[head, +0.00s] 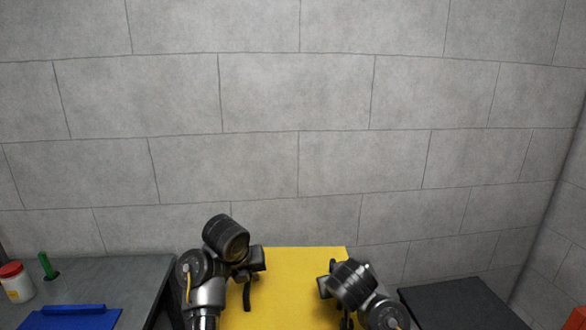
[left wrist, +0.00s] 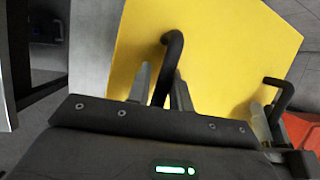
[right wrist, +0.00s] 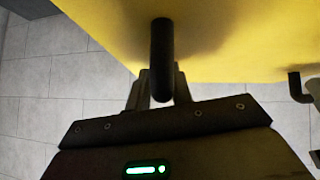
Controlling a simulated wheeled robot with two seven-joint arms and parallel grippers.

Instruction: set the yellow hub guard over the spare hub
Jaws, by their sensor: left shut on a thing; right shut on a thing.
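The yellow hub guard (head: 290,270) is a large yellow box or panel between my two arms in the head view. It also shows in the left wrist view (left wrist: 215,60) and the right wrist view (right wrist: 240,35). My left gripper (left wrist: 162,85) is shut on one black handle (left wrist: 172,45) of the guard. My right gripper (right wrist: 161,85) is shut on the other black handle (right wrist: 161,50). The handle by my left gripper also shows in the head view (head: 247,295). I cannot make out the spare hub in any view.
A grey bench (head: 120,275) at the left holds a white jar with a red lid (head: 15,282), a green item (head: 47,266) and a blue tray (head: 70,318). A dark surface (head: 460,305) and an orange-red item (head: 576,321) are at the right. A grey block wall (head: 300,150) stands behind.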

